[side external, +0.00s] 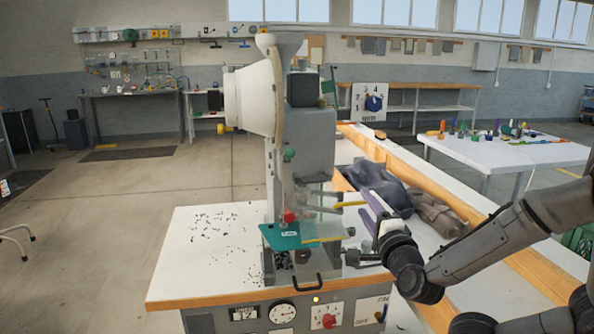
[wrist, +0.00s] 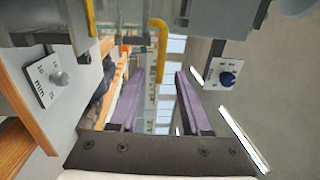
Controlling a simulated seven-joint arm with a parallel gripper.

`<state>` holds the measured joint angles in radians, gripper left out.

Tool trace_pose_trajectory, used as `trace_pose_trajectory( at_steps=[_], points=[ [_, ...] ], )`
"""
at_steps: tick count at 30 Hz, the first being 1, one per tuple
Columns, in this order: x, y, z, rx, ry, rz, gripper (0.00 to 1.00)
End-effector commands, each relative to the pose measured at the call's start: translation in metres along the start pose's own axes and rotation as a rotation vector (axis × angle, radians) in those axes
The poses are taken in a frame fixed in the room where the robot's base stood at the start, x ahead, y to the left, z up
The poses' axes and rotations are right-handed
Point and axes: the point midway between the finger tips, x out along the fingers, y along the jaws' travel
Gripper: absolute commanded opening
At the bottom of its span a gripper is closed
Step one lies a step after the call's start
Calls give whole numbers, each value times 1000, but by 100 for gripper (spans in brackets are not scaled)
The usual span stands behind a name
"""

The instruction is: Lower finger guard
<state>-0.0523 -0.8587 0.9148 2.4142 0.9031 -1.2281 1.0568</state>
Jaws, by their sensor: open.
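The eyelet press (side external: 308,140) stands on a white-topped bench. A yellow bar (side external: 350,203) sticks out from its right side toward my gripper; a hooked yellow bar also shows in the wrist view (wrist: 159,50). A lower yellow strip (side external: 325,239) runs beside a teal plate (side external: 283,237). I cannot clearly tell which parts make up the finger guard; a see-through panel seems to stand around the press's work area. My gripper (side external: 370,208), with purple fingers, is open beside the press. In the wrist view the hooked bar appears between the fingers (wrist: 159,80), with no clear contact.
A red knob (side external: 290,216) sits above the teal plate. Small dark pieces lie scattered on the bench top (side external: 200,258). The front panel carries a gauge (side external: 282,312) and a red switch (side external: 325,316). Dark cloth (side external: 380,182) lies behind my gripper. A white table (side external: 510,150) stands farther right.

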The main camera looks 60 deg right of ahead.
Motion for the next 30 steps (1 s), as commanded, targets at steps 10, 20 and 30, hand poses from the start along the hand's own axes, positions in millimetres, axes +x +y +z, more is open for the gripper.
trace_pose_trajectory(
  at_steps=[10, 20, 30],
  points=[
    [-22, -3, -13, 4, -4, -3, 47],
    [-42, -7, -26, 9, -7, -11, 47],
    [-56, -6, -37, 3, -2, -2, 47]
  ],
)
